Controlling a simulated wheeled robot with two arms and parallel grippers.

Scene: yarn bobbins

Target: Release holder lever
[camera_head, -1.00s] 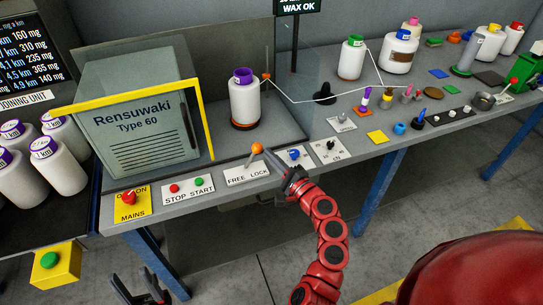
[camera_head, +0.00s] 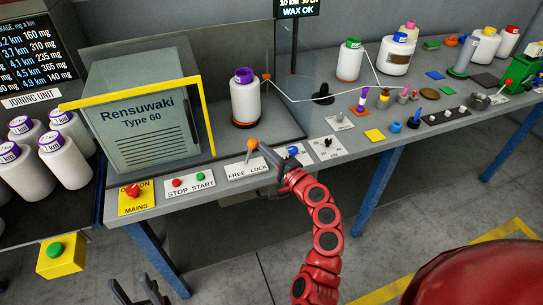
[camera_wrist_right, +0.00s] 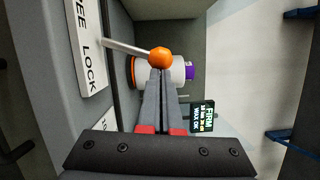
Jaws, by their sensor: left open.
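The holder lever (camera_head: 252,145) has an orange ball knob and a thin metal stem on the FREE LOCK plate (camera_head: 248,170). It stands nearly upright. In the right wrist view the knob (camera_wrist_right: 160,57) is right at the tips of my right gripper (camera_wrist_right: 160,71). The fingers are together, with the knob beyond their tips, not between them; they appear to touch it. In the head view my right gripper (camera_head: 263,151) is just right of the knob. My left gripper (camera_head: 132,281) is open and empty, low at the left, below the bench edge.
A white bobbin with a purple top (camera_head: 245,98) stands behind the lever, its thread running right. STOP and START buttons (camera_head: 188,184) and the red MAINS switch (camera_head: 133,191) are to the left. A blue knob (camera_head: 293,150) is close on the right.

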